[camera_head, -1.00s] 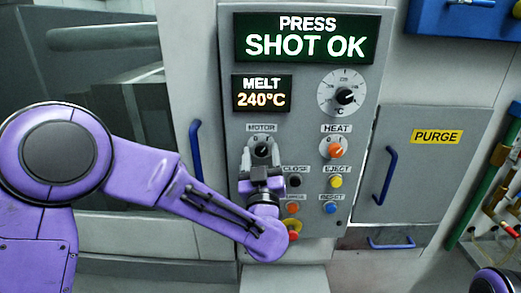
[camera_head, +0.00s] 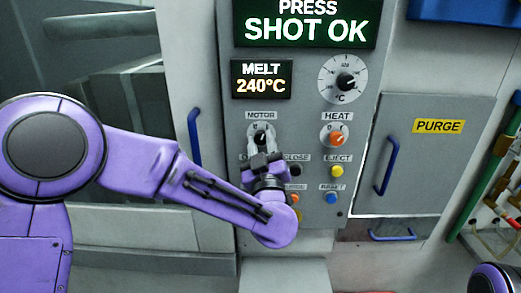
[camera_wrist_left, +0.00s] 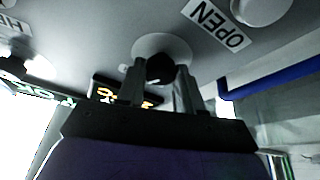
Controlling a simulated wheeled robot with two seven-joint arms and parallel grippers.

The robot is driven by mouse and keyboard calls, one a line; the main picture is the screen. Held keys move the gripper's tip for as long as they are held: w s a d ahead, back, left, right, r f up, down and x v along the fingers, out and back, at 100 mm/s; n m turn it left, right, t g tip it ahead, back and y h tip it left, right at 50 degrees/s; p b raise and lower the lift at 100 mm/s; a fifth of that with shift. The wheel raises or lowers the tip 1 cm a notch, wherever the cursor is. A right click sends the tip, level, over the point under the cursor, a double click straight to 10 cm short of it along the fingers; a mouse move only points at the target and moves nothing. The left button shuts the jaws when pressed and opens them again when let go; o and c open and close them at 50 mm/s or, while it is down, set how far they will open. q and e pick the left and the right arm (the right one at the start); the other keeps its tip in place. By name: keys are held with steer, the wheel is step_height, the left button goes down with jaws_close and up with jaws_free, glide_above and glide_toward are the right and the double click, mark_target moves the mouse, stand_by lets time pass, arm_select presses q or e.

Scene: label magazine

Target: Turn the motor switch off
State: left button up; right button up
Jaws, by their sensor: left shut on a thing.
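The motor switch (camera_head: 261,131) is a small black round knob under the MOTOR label on the grey press panel. My left gripper (camera_head: 262,143) reaches up to it from below, with its grey fingers shut on the knob from both sides. In the left wrist view the dark knob (camera_wrist_left: 160,67) sits on a pale round base between the two fingertips. The fingers hide part of the knob, and I cannot tell which mark its pointer faces. My right gripper is not in view.
The heat switch (camera_head: 334,135), with an orange knob, is to the right. Below it are the yellow eject button (camera_head: 337,171) and the blue reset button (camera_head: 331,198). My left wrist covers the lower left buttons. A blue door handle (camera_head: 194,138) stands left of the panel.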

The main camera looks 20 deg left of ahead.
arm_select(q)
steer(key=n+b, duration=0.1)
steer(key=n, duration=0.1)
steer(key=n+g+y+b, duration=0.1)
steer(key=n, duration=0.1)
steer(key=shift+d+f+y, duration=0.1)
steer(key=shift+f+y, duration=0.05)
steer(key=shift+y, duration=0.15)
steer(key=n+g+y+b, duration=0.1)
steer(key=n+g+b, duration=0.1)
steer(key=n, duration=0.2)
steer(key=shift+n, duration=0.3)
steer(key=n+b, duration=0.1)
steer(key=n, duration=0.1)
steer(key=n+g+b, duration=0.1)
steer(key=n, duration=0.1)
steer(key=n+g+b, duration=0.1)
steer(key=shift+w+d+r+n, duration=0.1)
steer(key=shift+d+r+n, duration=0.05)
steer(key=shift+r+n, duration=0.2)
steer(key=shift+n+g, duration=0.25)
steer(key=shift+g, duration=0.05)
steer(key=o, duration=1)
steer(key=shift+o, duration=0.2)
